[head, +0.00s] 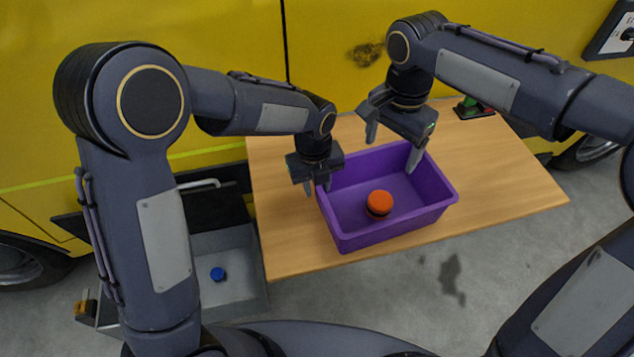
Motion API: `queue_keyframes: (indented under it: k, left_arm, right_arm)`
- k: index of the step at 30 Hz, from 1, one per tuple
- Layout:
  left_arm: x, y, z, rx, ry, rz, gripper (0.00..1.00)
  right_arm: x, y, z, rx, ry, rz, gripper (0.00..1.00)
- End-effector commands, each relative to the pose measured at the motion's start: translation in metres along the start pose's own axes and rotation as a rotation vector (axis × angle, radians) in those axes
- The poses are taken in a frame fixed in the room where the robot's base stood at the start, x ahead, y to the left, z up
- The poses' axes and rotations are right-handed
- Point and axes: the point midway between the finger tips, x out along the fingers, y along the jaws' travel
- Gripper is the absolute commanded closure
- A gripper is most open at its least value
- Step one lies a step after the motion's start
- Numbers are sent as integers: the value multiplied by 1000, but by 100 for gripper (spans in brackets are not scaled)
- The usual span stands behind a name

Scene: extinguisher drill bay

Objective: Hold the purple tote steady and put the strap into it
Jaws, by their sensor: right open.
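The purple tote (395,232) stands on the wooden table. A small round orange thing with a dark lower band (379,202), which looks like the rolled strap, lies inside on the tote floor. My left gripper (318,188) is at the tote's left rim, one finger outside and one inside, and appears closed on the wall; the exact contact is too small to see. My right gripper (392,148) is open and empty above the tote's back edge, its fingers wide apart, clear of the orange thing.
A green and red item on a dark base (472,107) stands at the table's back right. A grey open drawer or bin (228,262) with a blue round thing (217,274) is left of the table (510,185). The table's right side is bare. A yellow vehicle stands behind.

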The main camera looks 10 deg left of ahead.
Motion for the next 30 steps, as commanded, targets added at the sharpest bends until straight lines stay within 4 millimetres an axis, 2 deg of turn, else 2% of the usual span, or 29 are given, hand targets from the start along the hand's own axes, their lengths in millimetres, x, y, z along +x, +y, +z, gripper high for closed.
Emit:
queue_keyframes:
  k: [5,8,21,25,30]
  left_arm:
    - [-3,0,0,0,-1,-1,70]
    - [-14,-1,1,0,-2,-3,70]
    - [-100,0,0,-1,-2,-3,70]
    - [-114,0,1,-1,-1,-1,70]
    - [-120,0,0,0,0,0,70]
  right_arm:
    - [0,0,0,0,0,0,23]
    - [0,0,0,0,0,0,23]
    - [0,0,0,0,0,0,23]
    - [0,0,0,0,0,0,23]
    - [0,0,0,0,0,0,23]
